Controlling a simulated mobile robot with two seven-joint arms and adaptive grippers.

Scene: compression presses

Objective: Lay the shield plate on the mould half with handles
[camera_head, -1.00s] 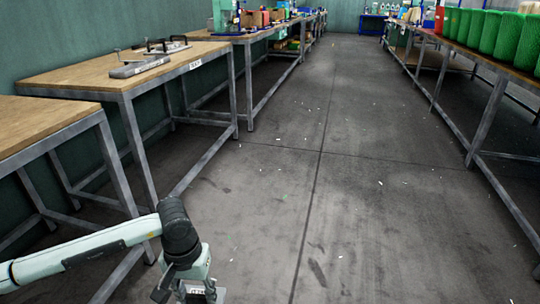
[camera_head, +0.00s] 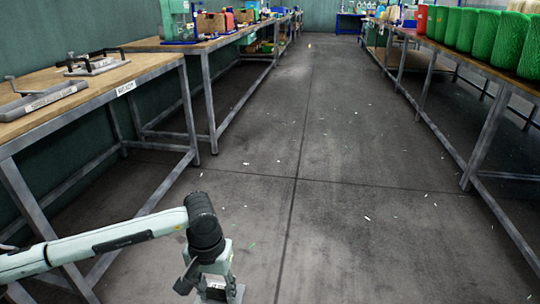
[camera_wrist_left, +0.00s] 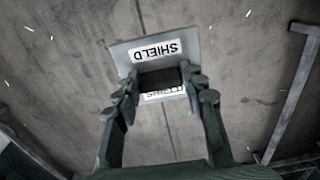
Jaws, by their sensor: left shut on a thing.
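The shield plate (camera_wrist_left: 192,43) is a grey metal plate with white labels reading SHIELD. In the left wrist view it sits between the fingers of my left gripper (camera_wrist_left: 160,85), which is shut on it. In the head view my left gripper (camera_head: 213,284) hangs low over the floor at the bottom, with a bit of the plate (camera_head: 237,294) showing. Two grey metal pieces lie on the left workbench: a farther one (camera_head: 102,68) with dark raised handles, and a nearer, labelled one (camera_head: 45,98) with a dark bar at its left. I cannot tell for certain which is the mould half with handles. My right gripper is out of view.
The left wooden workbench (camera_head: 115,74) has a grey metal frame and stands against the green wall. A farther bench (camera_head: 205,45) carries a press (camera_head: 179,20) and boxes. Green bins (camera_head: 482,36) line the right bench. The floor aisle (camera_head: 320,150) between is clear, with small scraps.

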